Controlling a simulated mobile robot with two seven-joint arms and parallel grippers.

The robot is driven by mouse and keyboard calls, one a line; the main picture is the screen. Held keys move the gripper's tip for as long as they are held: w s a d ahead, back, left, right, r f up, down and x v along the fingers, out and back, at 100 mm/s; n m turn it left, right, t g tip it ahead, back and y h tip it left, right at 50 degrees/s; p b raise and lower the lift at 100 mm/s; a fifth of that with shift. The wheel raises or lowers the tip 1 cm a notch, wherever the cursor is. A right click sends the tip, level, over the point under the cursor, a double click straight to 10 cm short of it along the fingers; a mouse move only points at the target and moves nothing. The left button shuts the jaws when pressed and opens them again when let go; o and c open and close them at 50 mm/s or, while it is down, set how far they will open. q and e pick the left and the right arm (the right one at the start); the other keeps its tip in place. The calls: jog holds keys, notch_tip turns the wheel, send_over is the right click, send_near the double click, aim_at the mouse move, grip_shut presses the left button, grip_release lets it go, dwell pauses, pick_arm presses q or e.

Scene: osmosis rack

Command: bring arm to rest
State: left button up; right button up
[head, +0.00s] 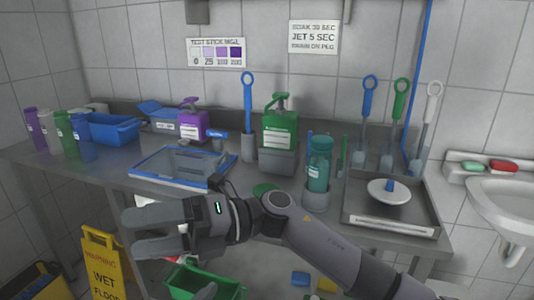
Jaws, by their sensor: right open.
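My right gripper (158,231) is in the lower middle-left of the head view, in front of the steel bench's front edge. Its two grey fingers point left, are spread apart, and hold nothing. My right arm reaches to it from the lower right. It crosses in front of the bench edge and the space below. My left arm's gripper cannot be made out in this view.
On the steel bench (110,163) stand a blue-rimmed clear tray (183,165), a green pump bottle (280,127), a teal bottle (319,165) and a grey tray (360,213). Below are a yellow wet floor sign (102,265) and a green crate (195,282). A sink (508,200) is right.

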jog(key=w+d+f+m+t+h, duration=0.3)
jog(key=d+f+m+t, duration=0.6)
jog(key=m+t, duration=0.6)
jog(key=w+d+f+m+t+h, duration=0.35)
jog(key=d+f+m+t, duration=0.6)
jog(key=m, duration=0.85)
pick_arm(q)
jog(key=s+a+f+n+g+y, duration=0.1)
jog(key=s+a+f+y, duration=0.1)
jog(key=s+a+f, duration=0.4)
jog(key=s+a+f+n+g+y, duration=0.1)
jog(key=s+a+f+g+y, duration=0.1)
jog(key=s+a+f, duration=0.5)
notch_tip(320, 180, down, 6)
jog(key=shift+s+a+f+g, duration=0.15)
jog(key=shift+s+a+g, duration=0.1)
jog(key=shift+a+g, duration=0.1)
pick_arm(e)
jog(key=s+d+f+m+g+h, duration=0.6)
jog(key=s+d+f+m+h, duration=0.3)
jog(key=s+d+f, duration=0.8)
notch_tip(320, 180, down, 3)
jog(key=shift+s+d+r+m, duration=0.2)
jog(key=shift+s+d+m, duration=0.2)
jog(key=shift+m, duration=0.3)
